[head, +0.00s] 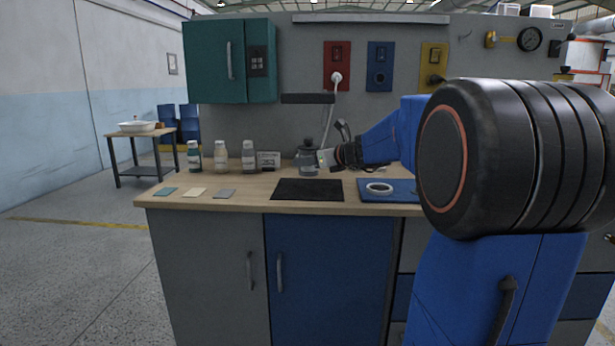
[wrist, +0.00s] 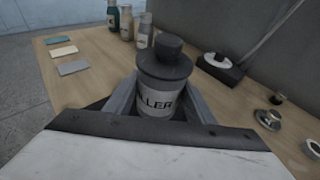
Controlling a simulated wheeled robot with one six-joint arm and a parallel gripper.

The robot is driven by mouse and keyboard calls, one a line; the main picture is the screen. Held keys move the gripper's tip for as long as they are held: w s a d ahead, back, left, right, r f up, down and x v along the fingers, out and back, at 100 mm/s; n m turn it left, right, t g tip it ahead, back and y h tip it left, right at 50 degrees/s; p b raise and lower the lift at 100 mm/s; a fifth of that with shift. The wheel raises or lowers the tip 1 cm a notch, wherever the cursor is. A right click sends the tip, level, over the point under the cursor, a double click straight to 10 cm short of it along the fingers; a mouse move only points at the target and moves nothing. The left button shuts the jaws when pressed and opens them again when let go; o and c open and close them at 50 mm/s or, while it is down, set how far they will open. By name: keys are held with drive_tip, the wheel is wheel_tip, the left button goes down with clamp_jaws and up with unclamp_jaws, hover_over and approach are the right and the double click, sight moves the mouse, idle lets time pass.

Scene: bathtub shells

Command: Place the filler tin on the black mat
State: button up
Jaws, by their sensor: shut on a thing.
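The filler tin (head: 308,162) is a grey tin with a dark lid and knob, and it is upright behind the black mat in the head view. In the wrist view the tin (wrist: 158,98) shows part of its label, "LLER". My gripper (head: 325,158) is shut on the tin, with a finger on each side of its body. The black mat (head: 307,190) lies flat and empty at the front middle of the workbench. I cannot tell whether the tin's base touches the bench.
Several bottles (head: 221,158) and a small sign (head: 268,160) stand left of the tin. Coloured swatches (head: 194,192) lie at the front left. A blue mat (head: 399,190) bearing a white ring (head: 379,188) lies right of the black mat. A grey panel (head: 240,125) rises behind.

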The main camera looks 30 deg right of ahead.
sight(315, 173)
drive_tip(key=shift+f, duration=2.2)
drive_tip(key=o, duration=1.4)
drive_tip(key=shift+f, duration=0.15)
